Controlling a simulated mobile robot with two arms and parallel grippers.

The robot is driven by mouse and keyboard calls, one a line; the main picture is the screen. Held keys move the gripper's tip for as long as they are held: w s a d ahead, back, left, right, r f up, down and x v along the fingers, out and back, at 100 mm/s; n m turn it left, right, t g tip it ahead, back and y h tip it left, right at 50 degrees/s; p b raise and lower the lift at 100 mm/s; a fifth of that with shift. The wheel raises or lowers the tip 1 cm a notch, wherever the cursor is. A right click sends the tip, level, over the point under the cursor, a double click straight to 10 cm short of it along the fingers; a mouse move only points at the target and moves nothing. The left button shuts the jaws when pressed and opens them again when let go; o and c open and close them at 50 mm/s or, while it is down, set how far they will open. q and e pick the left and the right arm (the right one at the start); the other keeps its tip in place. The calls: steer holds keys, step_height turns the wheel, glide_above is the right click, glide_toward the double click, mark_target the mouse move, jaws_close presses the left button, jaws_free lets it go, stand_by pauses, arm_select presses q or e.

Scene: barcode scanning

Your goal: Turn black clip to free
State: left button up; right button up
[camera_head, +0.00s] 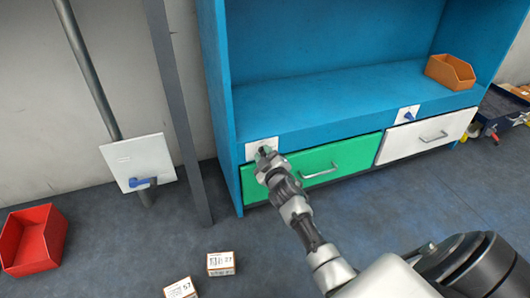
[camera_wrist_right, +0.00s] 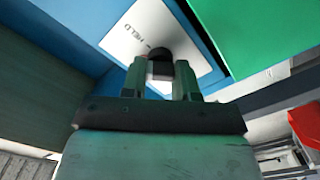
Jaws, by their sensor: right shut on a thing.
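The black clip (camera_wrist_right: 160,54) sits on a white plate (camera_wrist_right: 150,28) on the blue cabinet, with lettering on the plate that seems to read "HELD". In the wrist view my right gripper (camera_wrist_right: 160,70) has its two fingers on either side of the clip and is shut on it. In the head view the right gripper (camera_head: 265,152) is at the white plate (camera_head: 258,144), above the left end of the green drawer (camera_head: 330,157). The gripper hides most of the clip there. My left gripper is not in view.
A white drawer (camera_head: 415,139) and a plate with a blue clip (camera_head: 410,115) are to the right. An orange bin (camera_head: 451,72) is on the shelf. A red bin (camera_head: 34,240) and two small boxes (camera_head: 221,263) lie on the floor. A grey post (camera_head: 182,110) stands left.

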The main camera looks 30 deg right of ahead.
steer(key=n, duration=0.9)
steer(key=shift+a+f, duration=0.1)
steer(key=shift+f, duration=0.15)
steer(key=shift+n, duration=0.3)
steer(key=o, duration=0.9)
